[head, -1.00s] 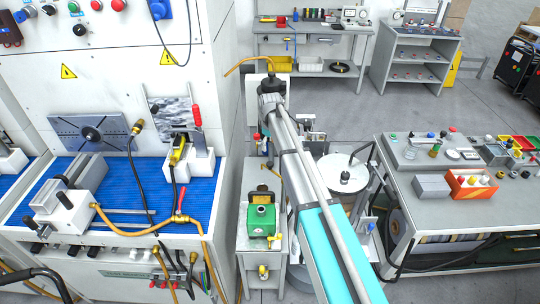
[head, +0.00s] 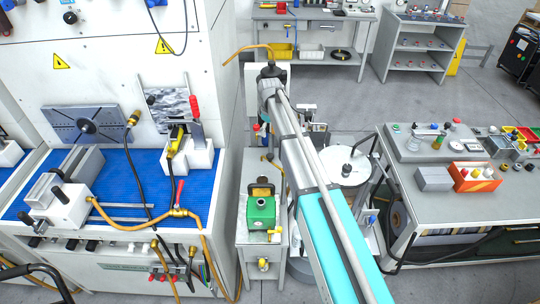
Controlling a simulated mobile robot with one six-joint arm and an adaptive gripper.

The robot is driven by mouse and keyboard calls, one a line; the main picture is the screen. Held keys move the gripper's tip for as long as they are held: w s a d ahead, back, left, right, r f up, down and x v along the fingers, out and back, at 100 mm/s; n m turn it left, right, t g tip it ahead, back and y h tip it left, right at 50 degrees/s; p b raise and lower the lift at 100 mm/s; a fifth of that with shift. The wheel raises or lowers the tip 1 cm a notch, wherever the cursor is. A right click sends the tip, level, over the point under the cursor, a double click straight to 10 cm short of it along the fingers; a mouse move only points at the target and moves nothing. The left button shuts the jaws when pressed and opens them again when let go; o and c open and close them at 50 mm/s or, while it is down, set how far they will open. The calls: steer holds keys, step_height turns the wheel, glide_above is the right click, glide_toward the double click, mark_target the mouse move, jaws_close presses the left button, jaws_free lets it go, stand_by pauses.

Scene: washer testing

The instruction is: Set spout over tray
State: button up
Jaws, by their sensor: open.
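A thin orange curved pipe (head: 248,48), which looks like the spout, arches beside the white cabinet, above and left of my arm's far joint. Its lower end is hidden behind that joint. A green can-like unit (head: 261,211) with a dark handle and a small yellow tap stands on a narrow grey stand (head: 250,240). I cannot pick out the tray for certain. My arm reaches from the lower right to the upper middle, and its fingers are hidden behind it.
A white machine with a blue bed (head: 140,180) and orange hoses stands at left. A round white-topped drum (head: 342,165) is right of my arm. A grey bench (head: 410,180) with an orange box (head: 474,177) stands at right. Open floor (head: 415,105) lies behind.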

mark_target(270, 155)
steer(key=shift+f+b, duration=6.6)
steer(key=shift+f, duration=0.15)
jaws_close()
